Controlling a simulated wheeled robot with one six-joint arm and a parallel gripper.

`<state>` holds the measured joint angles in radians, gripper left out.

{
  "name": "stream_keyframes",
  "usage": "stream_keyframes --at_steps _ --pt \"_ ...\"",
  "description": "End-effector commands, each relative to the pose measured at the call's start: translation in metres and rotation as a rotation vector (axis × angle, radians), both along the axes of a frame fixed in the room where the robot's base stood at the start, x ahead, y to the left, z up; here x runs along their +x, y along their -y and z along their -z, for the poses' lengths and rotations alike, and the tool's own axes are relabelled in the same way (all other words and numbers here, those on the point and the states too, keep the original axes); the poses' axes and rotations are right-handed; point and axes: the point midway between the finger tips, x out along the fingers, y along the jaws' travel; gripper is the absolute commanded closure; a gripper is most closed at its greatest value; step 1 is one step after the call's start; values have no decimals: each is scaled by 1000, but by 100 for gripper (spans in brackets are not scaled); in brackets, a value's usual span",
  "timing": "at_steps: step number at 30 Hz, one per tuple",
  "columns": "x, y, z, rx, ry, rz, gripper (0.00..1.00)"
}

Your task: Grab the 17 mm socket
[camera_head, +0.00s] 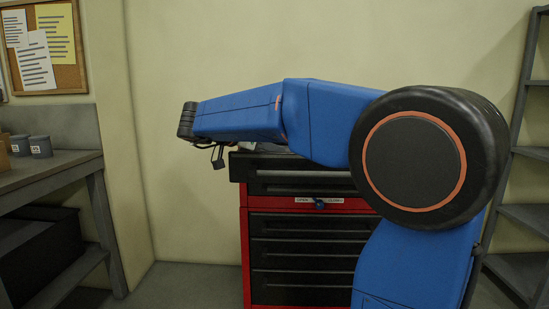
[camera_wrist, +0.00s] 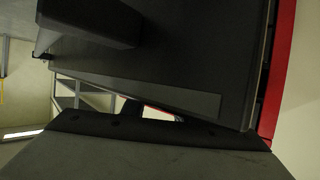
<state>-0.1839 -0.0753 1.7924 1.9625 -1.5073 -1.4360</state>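I see no 17 mm socket in either view. My gripper (camera_head: 218,160) shows only as a small dark part hanging below the left end of my blue arm, close to the left top corner of a red and black tool cabinet (camera_head: 245,265). Its fingers are too small and hidden to tell whether they are open or shut. In the wrist view a large dark panel with a red edge (camera_wrist: 276,80) fills the upper part, and a grey block covers the bottom. My arm hides most of the cabinet's top.
A workbench (camera_head: 70,162) at left holds grey labelled cups (camera_head: 40,147). Grey shelves (camera_head: 525,215) stand at right. The floor between bench and cabinet (camera_head: 190,285) is clear.

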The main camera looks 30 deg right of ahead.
Motion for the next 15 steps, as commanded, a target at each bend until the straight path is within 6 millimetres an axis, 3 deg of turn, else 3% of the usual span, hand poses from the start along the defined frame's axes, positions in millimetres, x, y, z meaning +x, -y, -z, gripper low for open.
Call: stream_keyframes --at_steps 6,9,15 --pt "0 0 0 0 0 -1 76" --pt "0 0 0 0 0 -1 100" --pt "0 0 0 0 0 -1 100"
